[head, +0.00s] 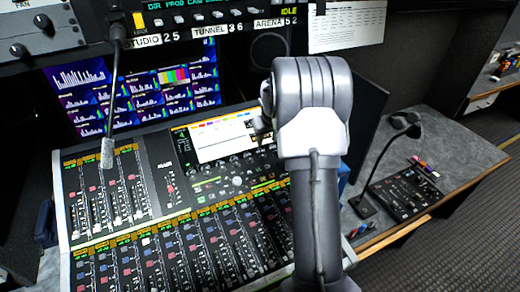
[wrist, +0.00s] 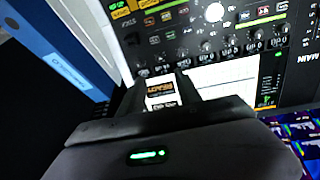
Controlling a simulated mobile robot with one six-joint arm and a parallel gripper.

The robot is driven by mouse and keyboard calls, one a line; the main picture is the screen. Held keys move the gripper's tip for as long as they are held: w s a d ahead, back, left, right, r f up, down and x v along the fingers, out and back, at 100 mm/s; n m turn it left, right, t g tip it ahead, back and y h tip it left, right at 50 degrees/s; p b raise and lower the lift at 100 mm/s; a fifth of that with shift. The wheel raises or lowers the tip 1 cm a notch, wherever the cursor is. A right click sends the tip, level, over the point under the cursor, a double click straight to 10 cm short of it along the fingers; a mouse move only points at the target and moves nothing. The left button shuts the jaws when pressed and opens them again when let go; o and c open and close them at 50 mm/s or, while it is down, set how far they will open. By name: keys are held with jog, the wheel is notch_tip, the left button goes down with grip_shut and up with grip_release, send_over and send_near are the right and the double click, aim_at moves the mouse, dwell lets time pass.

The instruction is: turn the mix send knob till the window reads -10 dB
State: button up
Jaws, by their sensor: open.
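The mixing console (head: 148,233) fills the lower left of the head view. A row of small dark knobs (wrist: 207,47) runs along the edge of its bright screen (wrist: 232,75) in the wrist view, which shows the console upside down. I cannot tell which is the mix send knob, and no dB reading is legible. My gripper (wrist: 162,88) is open, with its dark fingertips over the screen's end beside the knob row. A small panel with orange lettering shows between the fingers. In the head view my own arm hides the gripper and part of the console.
A gooseneck microphone (head: 107,150) hangs over the console's left side. A black control box (head: 405,193) and a desk lamp (head: 400,122) stand on the grey desk at right. A blue binder (wrist: 68,65) stands close to the gripper's left in the wrist view. Monitors (head: 160,95) stand behind.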

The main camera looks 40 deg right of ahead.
aim_at(264, 156)
jog(key=b+x, duration=0.2)
jog(key=x, duration=1.2)
jog(key=shift+d, duration=0.1)
jog(key=shift+r, duration=0.1)
grip_shut()
